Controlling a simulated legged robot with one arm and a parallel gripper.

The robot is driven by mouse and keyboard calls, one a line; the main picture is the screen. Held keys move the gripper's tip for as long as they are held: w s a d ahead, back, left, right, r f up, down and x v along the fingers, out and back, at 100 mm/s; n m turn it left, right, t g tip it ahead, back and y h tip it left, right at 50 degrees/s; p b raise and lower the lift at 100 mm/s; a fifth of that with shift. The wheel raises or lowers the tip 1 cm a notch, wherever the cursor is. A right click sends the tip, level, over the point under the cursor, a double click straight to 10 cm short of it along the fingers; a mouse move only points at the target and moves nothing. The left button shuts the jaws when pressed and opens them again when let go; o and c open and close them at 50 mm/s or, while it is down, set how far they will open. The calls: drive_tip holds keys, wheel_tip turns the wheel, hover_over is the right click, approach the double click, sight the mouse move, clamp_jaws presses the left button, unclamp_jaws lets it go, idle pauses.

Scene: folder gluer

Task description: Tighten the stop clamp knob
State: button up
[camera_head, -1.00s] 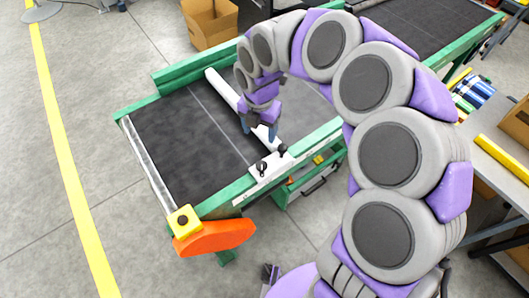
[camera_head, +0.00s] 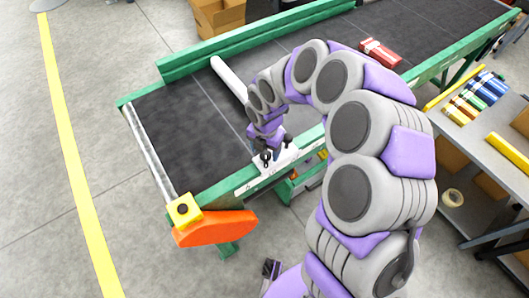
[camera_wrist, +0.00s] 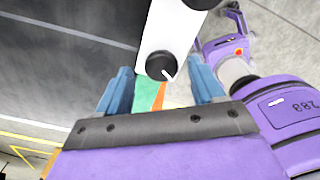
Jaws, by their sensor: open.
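The stop clamp is a white plate (camera_head: 281,159) on the conveyor's green near rail, with a white stop bar (camera_head: 229,77) reaching over the dark belt. In the head view a small black knob (camera_head: 265,157) shows on the plate, close below my gripper (camera_head: 274,148). In the wrist view a round black knob (camera_wrist: 160,66) with a white pointer line sits on the white plate (camera_wrist: 161,28). My gripper (camera_wrist: 162,88) is open, its blue fingers apart on either side below the knob in the picture. Nothing is between the fingers, and I see no contact with the knob.
An orange guard (camera_head: 215,229) and a yellow corner block (camera_head: 183,209) are at the conveyor's near left end. A red package (camera_head: 380,52) lies on the belt. A grey bench (camera_head: 494,141) with several coloured cartons stands at right. Floor is free at left.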

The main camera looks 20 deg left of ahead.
drive_tip(key=shift+d+f, duration=0.2)
drive_tip(key=shift+f, duration=0.4)
drive_tip(key=shift+a, duration=0.1)
drive_tip(key=shift+a, duration=0.15)
drive_tip(key=shift+c, duration=0.3)
drive_tip(key=shift+c, duration=0.7)
drive_tip(key=c, duration=0.8)
drive_tip(key=shift+c, duration=0.3)
